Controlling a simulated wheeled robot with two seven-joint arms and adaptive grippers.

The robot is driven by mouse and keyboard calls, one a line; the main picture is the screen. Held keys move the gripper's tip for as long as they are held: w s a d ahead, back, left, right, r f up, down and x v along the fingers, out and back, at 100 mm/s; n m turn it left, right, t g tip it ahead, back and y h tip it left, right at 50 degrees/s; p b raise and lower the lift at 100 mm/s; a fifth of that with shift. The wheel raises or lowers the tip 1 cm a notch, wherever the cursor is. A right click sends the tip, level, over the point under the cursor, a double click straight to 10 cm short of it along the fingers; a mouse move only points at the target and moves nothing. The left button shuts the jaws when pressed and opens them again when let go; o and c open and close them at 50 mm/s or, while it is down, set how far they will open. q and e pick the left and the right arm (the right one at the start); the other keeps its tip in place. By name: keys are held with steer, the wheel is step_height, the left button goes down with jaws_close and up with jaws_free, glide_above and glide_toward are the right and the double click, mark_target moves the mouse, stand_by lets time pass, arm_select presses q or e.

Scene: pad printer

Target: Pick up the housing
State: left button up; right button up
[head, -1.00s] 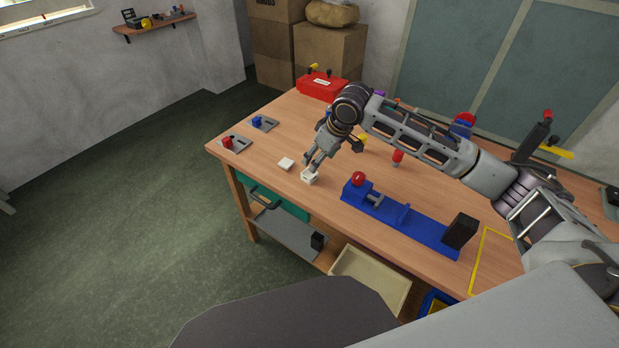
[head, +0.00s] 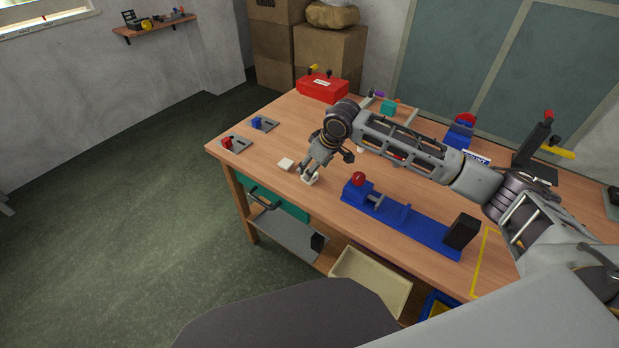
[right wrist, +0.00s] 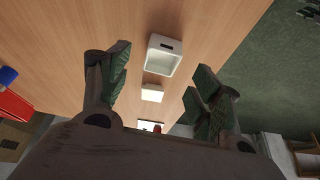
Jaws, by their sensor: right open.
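The housing, a small white hollow box (head: 311,181), sits near the front edge of the workbench, partly hidden by my right gripper (head: 307,172). In the right wrist view the housing (right wrist: 164,57) shows its hollow side, with a small dark slot in one wall. My right gripper (right wrist: 160,68) is open, its two fingers apart with the housing near the gap between their tips. I cannot tell whether a finger touches it. A second, flatter white piece (head: 286,163) lies to the left and also shows in the right wrist view (right wrist: 152,93). My left gripper is out of view.
A blue fixture with a red knob (head: 377,207) stands right of the housing. Two grey plates with a red clamp (head: 227,143) and a blue clamp (head: 257,123) lie at the left. A red toolbox (head: 322,88) stands at the back. Bare wood surrounds the white pieces.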

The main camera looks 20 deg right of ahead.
steer(key=x, duration=0.3)
steer(key=shift+s+b, duration=0.1)
steer(key=shift+b, duration=0.2)
steer(key=shift+f, duration=0.4)
steer(key=shift+a, duration=0.1)
steer(key=c, duration=0.5)
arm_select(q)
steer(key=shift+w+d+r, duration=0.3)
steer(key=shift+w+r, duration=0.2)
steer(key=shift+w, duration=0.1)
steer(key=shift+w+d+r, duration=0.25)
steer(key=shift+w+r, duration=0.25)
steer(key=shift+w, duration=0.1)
arm_select(e)
steer(key=c, duration=0.4)
